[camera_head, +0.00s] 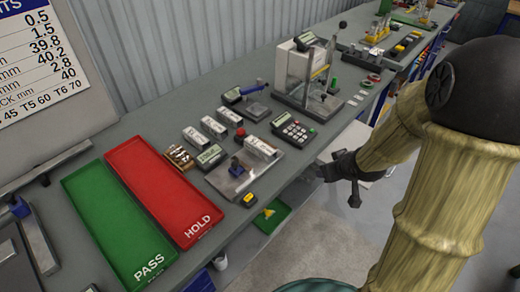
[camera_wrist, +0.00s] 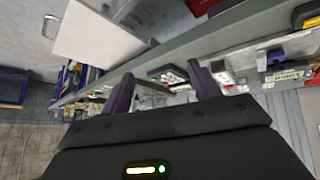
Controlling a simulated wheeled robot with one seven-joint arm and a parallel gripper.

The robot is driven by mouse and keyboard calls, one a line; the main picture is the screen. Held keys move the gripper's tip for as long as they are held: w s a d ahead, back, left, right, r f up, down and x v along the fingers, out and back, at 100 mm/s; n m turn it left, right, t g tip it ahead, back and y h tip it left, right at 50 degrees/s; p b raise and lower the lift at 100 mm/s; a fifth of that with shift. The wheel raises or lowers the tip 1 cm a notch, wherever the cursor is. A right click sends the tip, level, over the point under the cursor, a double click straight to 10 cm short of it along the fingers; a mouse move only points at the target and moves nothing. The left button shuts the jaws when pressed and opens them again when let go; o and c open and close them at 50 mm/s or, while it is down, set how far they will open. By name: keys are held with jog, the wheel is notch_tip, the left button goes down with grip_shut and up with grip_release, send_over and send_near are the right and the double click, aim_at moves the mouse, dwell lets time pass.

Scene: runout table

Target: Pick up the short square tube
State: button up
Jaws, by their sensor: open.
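I cannot tell for sure which piece is the short square tube. Small pale block-like pieces lie mid-bench in the head view: one piece (camera_head: 197,138), another beside it (camera_head: 214,127), and one on a metal plate (camera_head: 262,147). A small brown and white item (camera_head: 179,157) lies by the red tray. My gripper (camera_head: 338,186) is open and empty, off the bench's front edge, to the right of these pieces. In the wrist view, its two dark fingers (camera_wrist: 162,88) are spread apart with nothing held between them.
A green PASS tray (camera_head: 112,225) and a red HOLD tray (camera_head: 160,190) lie at the left. Displays, a calculator (camera_head: 293,131) and a press-like fixture (camera_head: 305,78) stand on the bench. A green tray (camera_head: 271,216) sits below its front edge. Open floor lies in front.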

jog(key=w+a+f+n+t+y, duration=0.1)
jog(key=w+a+n+y, duration=0.3)
jog(key=a+y, duration=0.3)
jog(key=n+y, duration=0.1)
jog(key=y, duration=0.1)
jog(key=shift+n+y, duration=0.3)
jog(key=shift+a, duration=0.1)
jog(key=p, duration=0.2)
send_near(265, 148)
jog(key=x, duration=0.4)
jog(key=shift+a+f, duration=0.1)
jog(key=shift+a, duration=0.15)
